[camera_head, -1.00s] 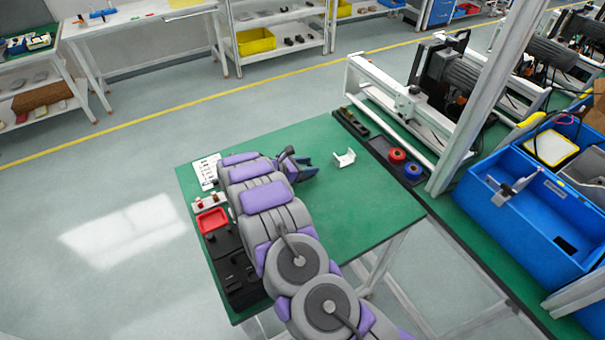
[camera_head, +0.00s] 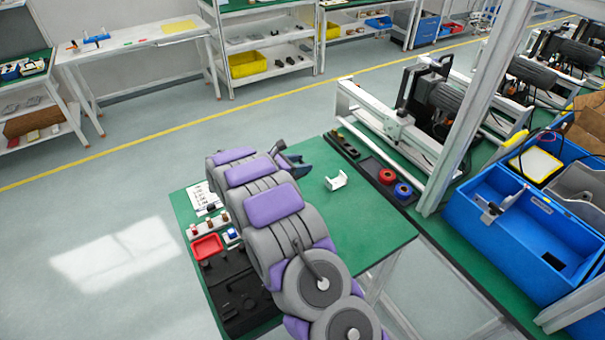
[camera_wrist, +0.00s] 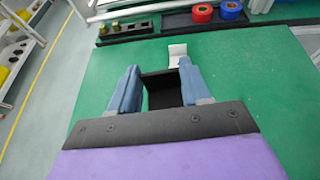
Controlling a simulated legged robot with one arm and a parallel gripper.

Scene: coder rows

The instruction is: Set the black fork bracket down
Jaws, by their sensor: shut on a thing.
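My gripper (camera_wrist: 157,85) has two blue fingers shut on the black fork bracket (camera_wrist: 165,92), which spans the space between them in the wrist view. In the head view my gripper (camera_head: 297,162) is over the far part of the green table (camera_head: 350,235), and the bracket is hard to make out there behind my arm. The wrist view shows green table surface around the bracket; I cannot tell whether it touches the table. A white bracket (camera_head: 336,181) stands on the table to the right of my gripper. It also shows just beyond the fingertips in the wrist view (camera_wrist: 177,54).
A dark tray with a red spool (camera_head: 387,176) and a blue spool (camera_head: 403,191) lies at the right. A red tray (camera_head: 206,247) and a black tray (camera_head: 235,290) are on the left side. A blue bin (camera_head: 525,215) stands farther right. The table's right front is clear.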

